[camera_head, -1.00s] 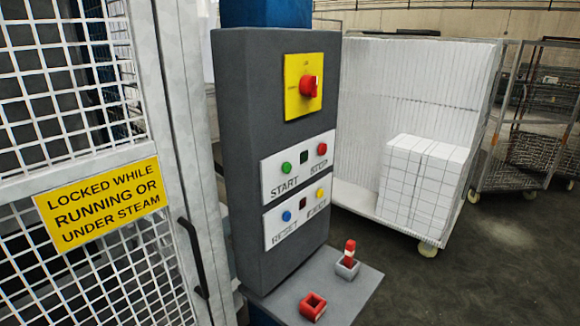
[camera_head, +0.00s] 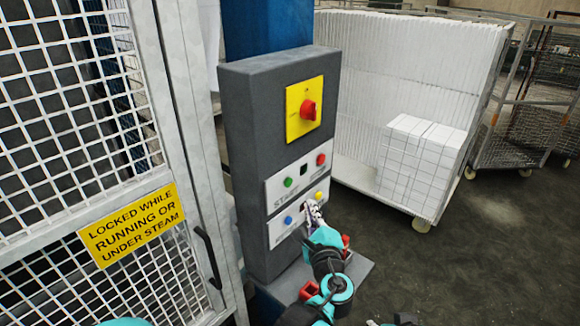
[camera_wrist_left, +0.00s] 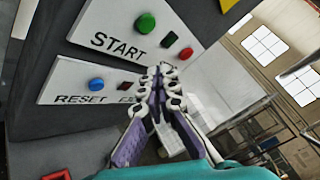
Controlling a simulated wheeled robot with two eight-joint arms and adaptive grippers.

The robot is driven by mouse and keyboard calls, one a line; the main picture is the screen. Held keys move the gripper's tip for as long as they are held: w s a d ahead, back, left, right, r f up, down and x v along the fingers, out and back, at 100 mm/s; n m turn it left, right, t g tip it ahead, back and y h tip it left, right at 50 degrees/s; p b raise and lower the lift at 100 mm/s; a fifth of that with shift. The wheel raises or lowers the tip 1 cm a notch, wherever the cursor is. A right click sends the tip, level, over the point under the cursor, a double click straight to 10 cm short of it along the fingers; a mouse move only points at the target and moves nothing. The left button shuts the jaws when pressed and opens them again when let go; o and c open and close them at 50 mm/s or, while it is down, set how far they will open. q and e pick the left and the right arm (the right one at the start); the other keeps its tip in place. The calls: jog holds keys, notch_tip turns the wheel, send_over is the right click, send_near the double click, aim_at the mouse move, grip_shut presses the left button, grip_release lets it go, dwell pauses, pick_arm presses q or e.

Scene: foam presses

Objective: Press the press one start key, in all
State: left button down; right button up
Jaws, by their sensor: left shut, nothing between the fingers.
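The green START key (camera_head: 288,182) sits on the upper white plate of the grey control box (camera_head: 240,110). It also shows in the left wrist view (camera_wrist_left: 145,23), above the printed word START. My left gripper (camera_head: 313,208) is in front of the lower plate, below and to the right of the green key. In the left wrist view the left gripper (camera_wrist_left: 160,72) is shut and empty, with its tips below the red key (camera_wrist_left: 185,53). I cannot tell its exact gap from the box. My right gripper is not clearly in view.
The blue RESET key (camera_head: 288,220) and a yellow key (camera_head: 319,195) are on the lower plate. A red rotary switch (camera_head: 308,109) is above. A shelf (camera_head: 357,268) with a red holder (camera_head: 308,290) juts out below. The mesh gate (camera_head: 60,100) stands left, a white-loaded trolley (camera_head: 400,80) right.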

aim_at(289, 183)
pick_arm(q)
jog(key=d, duration=0.1)
jog(key=d+r+m, duration=0.1)
jog(key=d+m+t+h, duration=0.1)
jog(key=shift+d+r, duration=0.35)
jog(key=shift+r, duration=0.05)
pick_arm(e)
jog(key=shift+r, duration=0.6)
pick_arm(q)
jog(key=shift+p, duration=0.3)
jog(key=w+a, duration=0.5)
jog(key=a, duration=0.2)
jog(key=shift+w, duration=0.15)
pick_arm(e)
jog(key=shift+r, duration=0.1)
pick_arm(q)
jog(key=shift+a, duration=0.15)
jog(key=shift+w+a, duration=0.2)
jog(key=shift+a, duration=0.1)
